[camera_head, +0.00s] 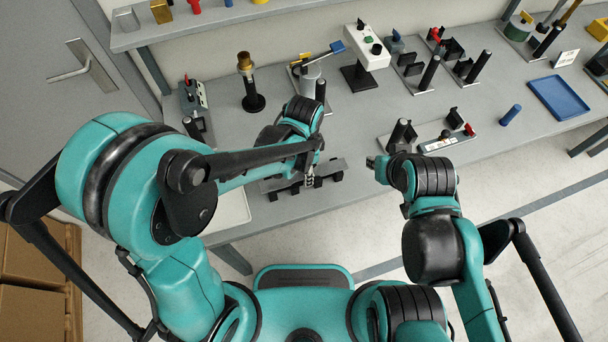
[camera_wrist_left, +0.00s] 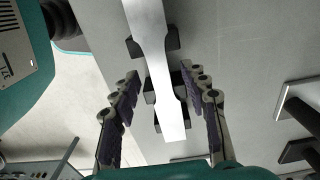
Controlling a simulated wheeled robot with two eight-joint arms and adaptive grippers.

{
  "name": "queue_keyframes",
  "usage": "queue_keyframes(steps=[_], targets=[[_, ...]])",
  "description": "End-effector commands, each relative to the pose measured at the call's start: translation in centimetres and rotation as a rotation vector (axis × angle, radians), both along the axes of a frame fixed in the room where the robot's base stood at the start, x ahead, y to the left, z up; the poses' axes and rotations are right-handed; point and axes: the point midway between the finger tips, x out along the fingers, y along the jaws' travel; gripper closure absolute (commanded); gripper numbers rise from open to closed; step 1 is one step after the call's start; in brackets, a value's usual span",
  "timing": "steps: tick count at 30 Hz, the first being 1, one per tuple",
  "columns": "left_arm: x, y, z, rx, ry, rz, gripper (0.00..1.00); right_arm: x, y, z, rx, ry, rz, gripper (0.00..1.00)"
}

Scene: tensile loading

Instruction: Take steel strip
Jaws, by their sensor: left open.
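The steel strip (camera_wrist_left: 160,60) is a bright metal bar with a narrowed middle. In the left wrist view it runs from the top edge down between my open left fingers (camera_wrist_left: 163,78), with a gap on each side, and rests on black supports (camera_wrist_left: 152,97). In the head view the strip (camera_head: 334,167) lies near the bench's front edge, and my left gripper (camera_head: 309,181) is over it, hiding its middle. My right gripper (camera_head: 376,166) is at the bench front, right of the strip; its finger opening is too small to judge.
On the grey bench (camera_head: 360,112) stand several black-post fixtures, a white device (camera_head: 366,52) on a stand and a black post with a brass top (camera_head: 250,82). A blue tray (camera_head: 558,97) lies at the right. A shelf (camera_head: 220,18) runs along the back.

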Motion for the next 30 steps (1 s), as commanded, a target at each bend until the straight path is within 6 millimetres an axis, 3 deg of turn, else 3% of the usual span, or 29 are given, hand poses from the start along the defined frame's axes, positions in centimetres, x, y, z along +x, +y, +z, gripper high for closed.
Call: queue_keyframes(steps=[2, 3, 8, 20, 25, 30], targets=[[0.0, 0.0, 0.1, 0.000, 0.000, 0.000, 0.55, 0.0, 0.0, 0.1, 0.000, 0.000, 0.000, 0.74], [0.0, 0.0, 0.1, 0.000, 0.000, 0.000, 0.60, 0.0, 0.0, 0.1, 0.000, 0.000, 0.000, 0.74], [0.0, 0.0, 0.1, 0.000, 0.000, 0.000, 1.00, 0.0, 0.0, 0.1, 0.000, 0.000, 0.000, 0.74], [0.0, 0.0, 0.4, 0.000, 0.000, 0.000, 1.00, 0.0, 0.0, 0.2, 0.000, 0.000, 0.000, 0.74], [0.0, 0.0, 2.0, 0.000, 0.000, 0.000, 1.00, 0.0, 0.0, 0.9, 0.000, 0.000, 0.000, 0.74], [0.2, -0.7, 4.9, 0.000, 0.000, -0.003, 1.00, 0.0, 0.0, 2.0, 0.000, 0.000, 0.000, 0.74]])
